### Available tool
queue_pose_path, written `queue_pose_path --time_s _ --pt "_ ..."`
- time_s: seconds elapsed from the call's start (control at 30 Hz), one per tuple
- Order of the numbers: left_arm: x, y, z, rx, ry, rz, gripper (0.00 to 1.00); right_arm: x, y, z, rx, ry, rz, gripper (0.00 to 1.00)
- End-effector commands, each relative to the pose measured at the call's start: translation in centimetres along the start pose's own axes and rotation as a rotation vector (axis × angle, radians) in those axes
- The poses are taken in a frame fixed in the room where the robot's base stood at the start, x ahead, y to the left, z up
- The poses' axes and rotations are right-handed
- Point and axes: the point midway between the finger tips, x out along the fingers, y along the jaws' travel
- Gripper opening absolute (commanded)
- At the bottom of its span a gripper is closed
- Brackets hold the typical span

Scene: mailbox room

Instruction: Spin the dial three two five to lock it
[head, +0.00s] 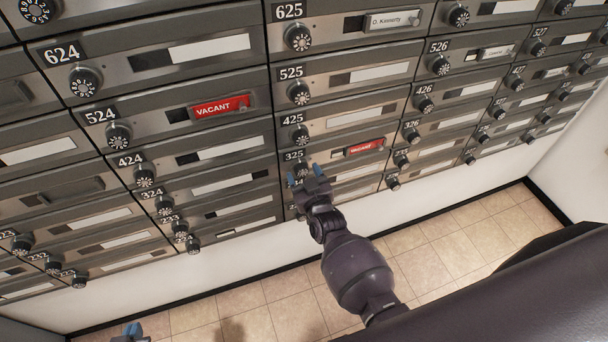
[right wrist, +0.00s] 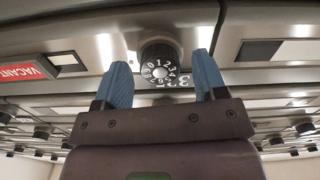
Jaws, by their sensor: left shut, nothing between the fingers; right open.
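The number 325 mailbox (head: 330,158) has a red VACANT tag and a black round dial (head: 303,169) with white digits. My right gripper (head: 304,176) is open at this dial, one blue fingertip on each side and partly covering it. In the right wrist view the dial (right wrist: 160,62) shows between the two spread fingertips (right wrist: 163,72), just beyond them; I cannot tell whether they touch it. My left gripper (head: 133,330) is shut and empty low at the bottom left edge, away from the mailboxes; only its tip shows.
Other mailboxes with similar dials surround it, such as the 425 dial (head: 301,137) above and the 326 dial (head: 402,160) to the right. A white wall strip (head: 255,258) runs below. The tiled floor (head: 450,225) is clear.

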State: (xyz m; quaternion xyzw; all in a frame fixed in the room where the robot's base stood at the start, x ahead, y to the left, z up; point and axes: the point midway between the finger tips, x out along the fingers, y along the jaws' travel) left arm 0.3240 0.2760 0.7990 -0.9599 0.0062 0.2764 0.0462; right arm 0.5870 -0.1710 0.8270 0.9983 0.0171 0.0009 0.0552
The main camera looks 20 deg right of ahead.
Motion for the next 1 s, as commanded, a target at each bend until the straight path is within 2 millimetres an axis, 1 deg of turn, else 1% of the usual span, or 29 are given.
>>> queue_pose_path --time_s 0.13,0.27,0.6,0.73,0.9,1.0 --pt "0.1 0.0 -0.2 0.001 0.003 0.000 0.00 -0.5 0.0 0.0 0.000 0.000 0.000 0.65" --pt "0.0 0.0 -0.4 0.001 0.005 0.001 0.00 -1.9 0.0 0.0 0.000 -0.001 0.001 0.65" --pt "-0.2 0.0 -0.6 0.000 0.006 0.000 0.00 -7.5 0.0 0.0 0.000 -0.001 0.000 0.65" --pt "-0.3 -0.1 -0.5 0.000 0.003 0.000 0.00 -9.2 0.1 0.0 0.000 -0.001 0.001 0.65" --pt "-0.4 -0.1 -0.3 -0.001 -0.001 -0.001 0.00 -10.5 0.0 0.0 0.000 0.000 0.000 0.65" --pt "-0.5 -0.1 -0.2 -0.001 -0.002 -0.002 0.00 -10.8 0.0 0.0 0.000 0.000 0.000 0.65"
